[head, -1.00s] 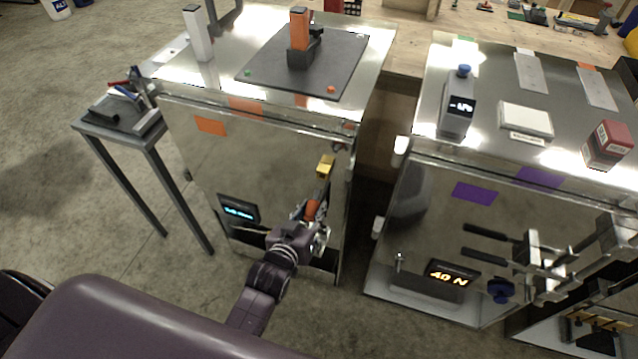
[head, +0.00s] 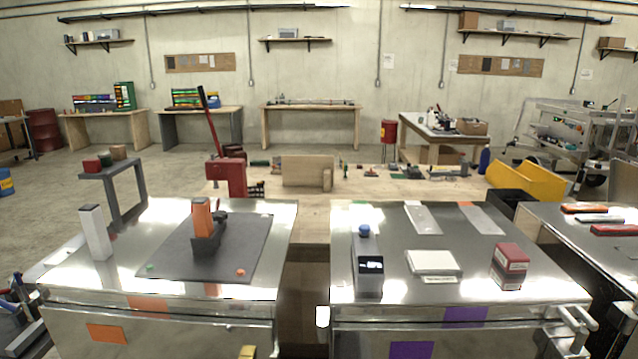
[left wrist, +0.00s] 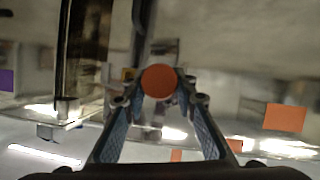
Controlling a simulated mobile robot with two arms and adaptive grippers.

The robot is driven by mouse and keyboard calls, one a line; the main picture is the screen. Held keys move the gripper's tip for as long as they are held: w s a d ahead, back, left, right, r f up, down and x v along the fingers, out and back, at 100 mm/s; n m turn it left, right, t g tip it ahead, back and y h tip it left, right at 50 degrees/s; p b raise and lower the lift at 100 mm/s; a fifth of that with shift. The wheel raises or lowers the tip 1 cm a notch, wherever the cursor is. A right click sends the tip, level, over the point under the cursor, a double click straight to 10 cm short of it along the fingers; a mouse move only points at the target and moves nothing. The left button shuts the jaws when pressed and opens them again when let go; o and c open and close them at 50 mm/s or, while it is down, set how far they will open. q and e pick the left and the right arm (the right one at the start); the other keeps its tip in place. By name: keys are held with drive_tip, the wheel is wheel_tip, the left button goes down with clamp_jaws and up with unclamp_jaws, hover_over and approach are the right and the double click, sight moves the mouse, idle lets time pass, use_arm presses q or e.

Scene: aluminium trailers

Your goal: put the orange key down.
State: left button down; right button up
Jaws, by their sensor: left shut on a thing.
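In the left wrist view the orange key (left wrist: 158,80) shows as a round orange end between the fingertips of my left gripper (left wrist: 160,97), which is shut on it. The rest of the key is hidden or too blurred to tell. Behind it are blurred shiny metal surfaces with an orange label (left wrist: 285,117) at the right. My left gripper is outside the head view, and my right gripper is in neither current view.
The left metal trailer (head: 75,272) bears a dark mat (head: 240,240) with an orange block in a dark holder (head: 205,240), and a white post (head: 95,232). The right trailer (head: 470,265) bears a grey device (head: 368,275), a white pad (head: 433,262) and a red-topped box (head: 510,265). A narrow gap separates them.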

use_arm(q)
drive_tip(key=s+d+r+m+g+h+b, duration=0.55)
drive_tip(key=s+r+m+h, duration=0.35)
drive_tip(key=s+r, duration=0.3)
use_arm(e)
wheel_tip(320, 180, down, 6)
drive_tip(key=shift+r+p, duration=0.15)
drive_tip(key=shift+p, duration=0.15)
drive_tip(key=shift+c, duration=1.4)
use_arm(q)
drive_tip(key=d+r+m+g+h, duration=0.1)
drive_tip(key=d+r+m+g, duration=0.2)
drive_tip(key=d, duration=0.3)
drive_tip(key=d+r+m+g+h, duration=0.1)
drive_tip(key=d+r+m+g, duration=0.3)
drive_tip(key=d, duration=0.3)
drive_tip(key=shift+w+d+r+m+g, duration=0.25)
drive_tip(key=shift+w+r+m+g, duration=0.1)
drive_tip(key=shift+g, duration=0.5)
use_arm(e)
drive_tip(key=shift+w, duration=0.1)
